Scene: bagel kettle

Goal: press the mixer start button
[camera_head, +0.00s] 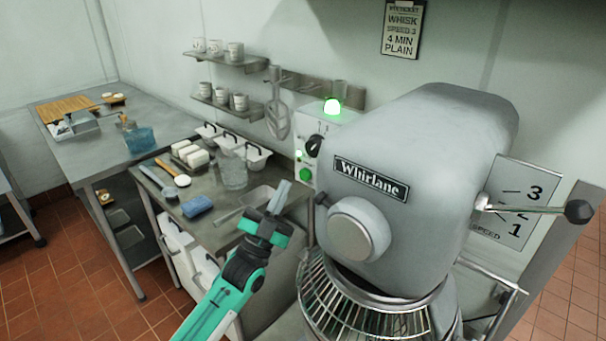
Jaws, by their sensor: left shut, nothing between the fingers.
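The large grey mixer (420,150), labelled Whirlane, fills the right half of the head view. A pale control box (322,128) stands behind its left side. The box carries a green push button (306,174), a black dial (314,146), a small lit green light (298,154) and a glowing green lamp (332,106) on top. My left gripper (281,192) is shut and empty. Its tips point up toward the box, a little left of and below the green button in the picture, with a visible gap. My right gripper is out of view.
A wire bowl guard (355,305) lies under the mixer head, right of my left arm. A speed lever (530,209) juts out at the right. The steel table (228,190) behind my gripper holds tubs, a clear jug (233,172) and a blue sponge (197,206).

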